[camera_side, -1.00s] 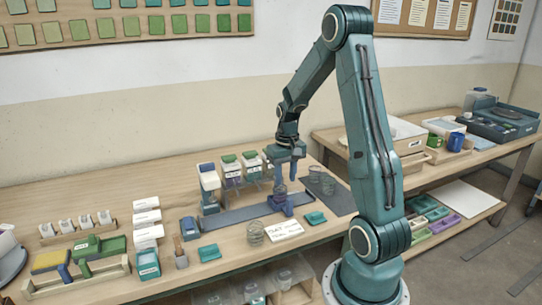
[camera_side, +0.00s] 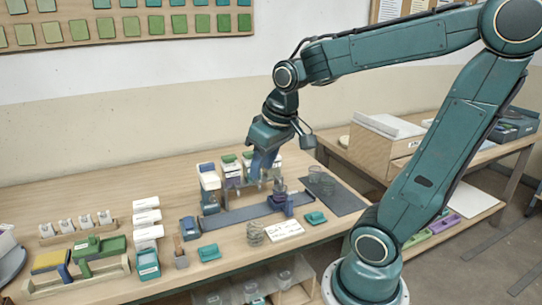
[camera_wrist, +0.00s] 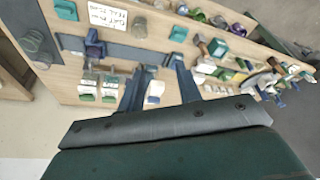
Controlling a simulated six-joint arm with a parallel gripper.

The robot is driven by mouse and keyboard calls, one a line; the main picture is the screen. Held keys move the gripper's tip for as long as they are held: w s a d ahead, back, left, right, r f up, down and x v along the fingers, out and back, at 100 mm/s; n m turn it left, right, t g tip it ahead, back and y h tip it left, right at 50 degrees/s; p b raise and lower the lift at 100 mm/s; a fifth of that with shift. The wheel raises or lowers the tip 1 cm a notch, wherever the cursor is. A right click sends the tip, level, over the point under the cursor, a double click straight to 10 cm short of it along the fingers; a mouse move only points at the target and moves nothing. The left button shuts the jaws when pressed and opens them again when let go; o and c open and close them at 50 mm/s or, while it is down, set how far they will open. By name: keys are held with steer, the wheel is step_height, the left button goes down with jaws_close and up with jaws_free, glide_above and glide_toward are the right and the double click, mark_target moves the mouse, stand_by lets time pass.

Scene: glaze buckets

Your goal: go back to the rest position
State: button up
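My gripper (camera_side: 260,178) hangs over the workbench, in front of the bottles with white labels, tilted downward to the left. In the wrist view my gripper (camera_wrist: 158,68) shows two dark fingers set apart, with no held thing visible between them. No marker of the rest position shows.
White-labelled bottles (camera_side: 229,170) stand close behind my gripper. A blue-and-white upright device (camera_side: 209,183) is to its left. Clear cups (camera_side: 315,175) stand on a dark mat (camera_side: 345,197) at right.

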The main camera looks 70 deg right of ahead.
steer(key=s+a+r+n+t+y, duration=0.1)
steer(key=s+a+r+n+t, duration=0.1)
steer(key=s+a, duration=0.5)
steer(key=shift+a+n, duration=0.25)
steer(key=shift+n, duration=0.25)
